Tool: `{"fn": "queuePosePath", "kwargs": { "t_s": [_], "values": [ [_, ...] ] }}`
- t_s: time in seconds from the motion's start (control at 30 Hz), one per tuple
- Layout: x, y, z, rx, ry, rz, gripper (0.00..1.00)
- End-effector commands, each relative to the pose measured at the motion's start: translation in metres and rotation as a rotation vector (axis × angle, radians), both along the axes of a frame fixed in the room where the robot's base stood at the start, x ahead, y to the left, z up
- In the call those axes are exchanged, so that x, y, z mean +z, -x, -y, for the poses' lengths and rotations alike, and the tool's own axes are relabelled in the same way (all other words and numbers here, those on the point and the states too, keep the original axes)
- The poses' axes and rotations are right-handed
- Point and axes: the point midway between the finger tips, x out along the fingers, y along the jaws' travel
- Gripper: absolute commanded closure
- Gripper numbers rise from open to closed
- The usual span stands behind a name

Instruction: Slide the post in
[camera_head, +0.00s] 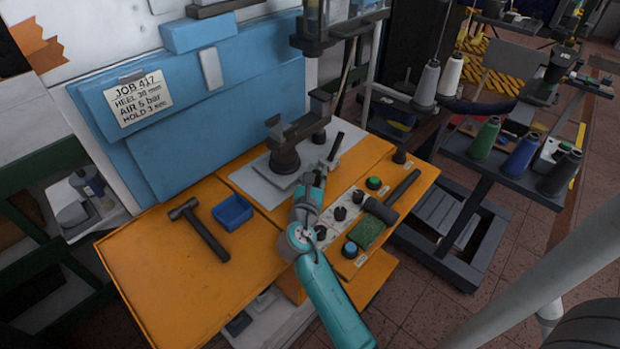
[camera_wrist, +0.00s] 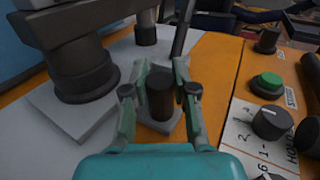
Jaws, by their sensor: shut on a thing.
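My gripper (camera_wrist: 160,92) is shut on a short dark cylinder, the post (camera_wrist: 161,98), with one finger on each side of it. The post looks upright. A small light grey square plate (camera_wrist: 150,124) shows around its lower end; whether the post touches it or is in a hole is hidden. In the head view my gripper (camera_head: 312,182) is over the orange bench, in front of the dark press (camera_head: 285,158), and the post cannot be made out there.
A black rod (camera_wrist: 184,28) leans close behind my fingers. A control panel with a green button (camera_wrist: 268,82) and knobs (camera_wrist: 270,122) lies to the right. A hammer (camera_head: 200,230) and blue tray (camera_head: 232,212) lie left on the bench (camera_head: 150,265). A green pad (camera_head: 366,233) is at right.

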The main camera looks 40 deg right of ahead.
Motion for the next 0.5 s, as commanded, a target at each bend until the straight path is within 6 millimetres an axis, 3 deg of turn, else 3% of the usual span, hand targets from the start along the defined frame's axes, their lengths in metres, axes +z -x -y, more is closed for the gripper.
{"fn": "queuePosePath", "kwargs": {
  "t_s": [0.27, 0.3, 0.4, 0.5],
  "values": [
    [-0.0001, -0.0004, -0.0001, 0.002, 0.0, 0.0, 1.0],
    [-0.0001, -0.0004, -0.0001, 0.002, 0.0, 0.0, 0.66],
    [-0.0001, -0.0004, -0.0001, 0.002, 0.0, 0.0, 0.47],
    [-0.0001, -0.0003, -0.0002, 0.002, 0.0, 0.0, 0.47]
  ]
}}
